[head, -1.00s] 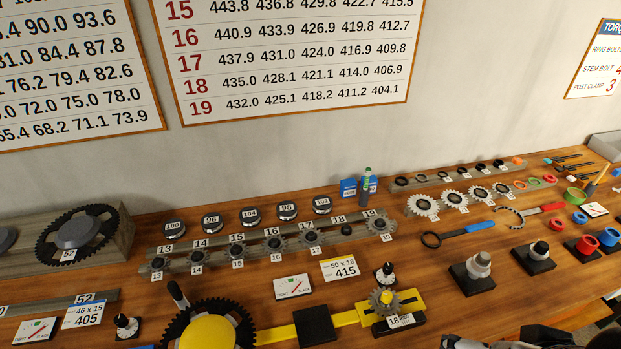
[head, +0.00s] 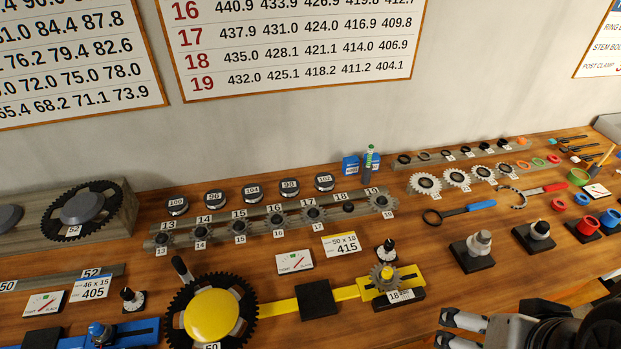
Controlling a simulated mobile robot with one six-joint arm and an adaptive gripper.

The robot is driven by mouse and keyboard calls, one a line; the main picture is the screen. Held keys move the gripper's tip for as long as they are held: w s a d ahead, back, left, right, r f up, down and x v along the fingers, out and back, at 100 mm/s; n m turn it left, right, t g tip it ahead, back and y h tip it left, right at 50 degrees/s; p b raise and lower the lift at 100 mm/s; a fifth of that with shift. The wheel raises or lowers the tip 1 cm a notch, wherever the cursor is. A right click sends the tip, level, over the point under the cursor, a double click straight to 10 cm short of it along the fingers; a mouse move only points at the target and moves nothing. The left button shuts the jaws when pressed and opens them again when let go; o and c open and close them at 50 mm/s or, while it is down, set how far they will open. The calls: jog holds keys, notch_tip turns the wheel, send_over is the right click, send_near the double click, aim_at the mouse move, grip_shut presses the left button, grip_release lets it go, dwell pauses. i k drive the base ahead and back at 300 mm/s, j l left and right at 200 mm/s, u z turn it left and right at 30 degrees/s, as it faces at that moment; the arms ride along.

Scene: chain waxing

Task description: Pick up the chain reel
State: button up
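Several dark round reels with white number labels stand in a row along the wall at the back of the bench. They are the 100 reel (head: 177,206), the 96 reel (head: 215,199), the 104 reel (head: 252,193), the 98 reel (head: 290,188) and the 102 reel (head: 325,183). The frames do not show which one the task means. My gripper (head: 441,329) is at the bottom right, in front of the bench, far from the reels. Its two grey fingers point left with a gap between them and nothing visible in it. Part of it is cut off by the frame.
A rack of small sprockets (head: 276,221) lies in front of the reels. Blue boxes (head: 350,166) and a green-capped bottle (head: 369,160) stand right of them. A yellow crank fixture (head: 330,294) fills the front middle. Black-based posts (head: 472,250) stand near my gripper.

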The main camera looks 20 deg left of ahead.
aim_at(325, 181)
jog(key=i+u, duration=0.15)
jog(key=u, duration=0.25)
jog(key=i+l+u, duration=0.1)
jog(key=u, duration=0.25)
jog(key=i+l+u, duration=0.1)
jog(key=u, duration=0.3)
